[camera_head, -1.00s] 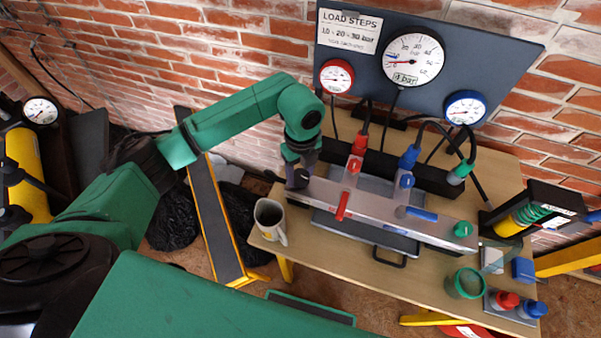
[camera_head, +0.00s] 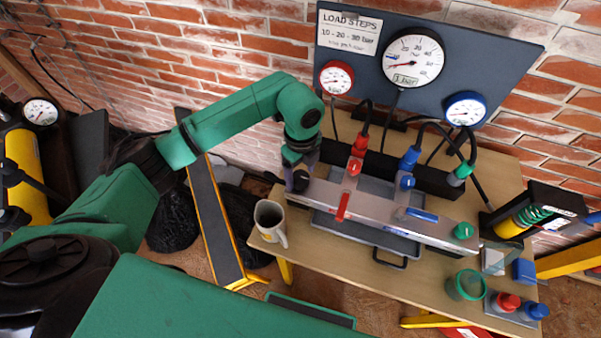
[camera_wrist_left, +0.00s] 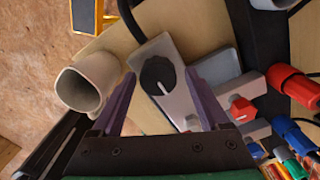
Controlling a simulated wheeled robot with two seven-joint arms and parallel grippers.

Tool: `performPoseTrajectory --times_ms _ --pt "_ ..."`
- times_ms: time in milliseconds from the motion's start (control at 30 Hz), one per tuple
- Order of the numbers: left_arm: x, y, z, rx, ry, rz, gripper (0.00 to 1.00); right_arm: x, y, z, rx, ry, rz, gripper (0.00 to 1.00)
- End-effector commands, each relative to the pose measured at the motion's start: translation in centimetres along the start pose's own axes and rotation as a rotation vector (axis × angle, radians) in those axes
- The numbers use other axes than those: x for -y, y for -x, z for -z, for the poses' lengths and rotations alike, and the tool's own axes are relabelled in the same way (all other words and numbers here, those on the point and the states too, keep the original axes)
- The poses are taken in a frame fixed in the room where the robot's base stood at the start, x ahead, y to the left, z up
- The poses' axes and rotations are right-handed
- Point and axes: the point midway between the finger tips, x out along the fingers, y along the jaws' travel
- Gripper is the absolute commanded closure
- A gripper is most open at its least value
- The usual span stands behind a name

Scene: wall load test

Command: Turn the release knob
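A black knob with a white line (camera_wrist_left: 157,76) sits on the grey end of the metal manifold bar (camera_head: 378,209) on the table. My left gripper (camera_head: 298,172) is over this left end of the bar. In the left wrist view my gripper (camera_wrist_left: 161,76) is open, one finger on each side of the black knob, with narrow gaps showing. Whether the tips reach down beside the knob I cannot tell. The large white gauge (camera_head: 413,60) has its red needle low on the left and a small display that seems to read 1 bar. My right gripper is not in view.
A mug (camera_head: 269,219) stands left of the bar, close to my left gripper in the wrist view. Red (camera_head: 353,167), blue (camera_head: 407,182) and green (camera_head: 463,231) knobs line the bar. Hoses rise behind it. A green cup (camera_head: 466,285) stands front right.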

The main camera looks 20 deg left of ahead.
Motion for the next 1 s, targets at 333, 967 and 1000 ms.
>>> performPoseTrajectory --times_ms 333,967,1000 --pt "-0.1 -0.1 0.1 -0.002 -0.004 -0.005 0.14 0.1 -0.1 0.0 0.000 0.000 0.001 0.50" --pt "0.0 13.8 0.0 0.001 -0.003 -0.003 0.14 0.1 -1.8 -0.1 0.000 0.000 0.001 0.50" --pt "0.0 14.2 0.0 0.001 -0.003 -0.003 0.14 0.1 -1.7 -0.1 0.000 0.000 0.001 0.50"
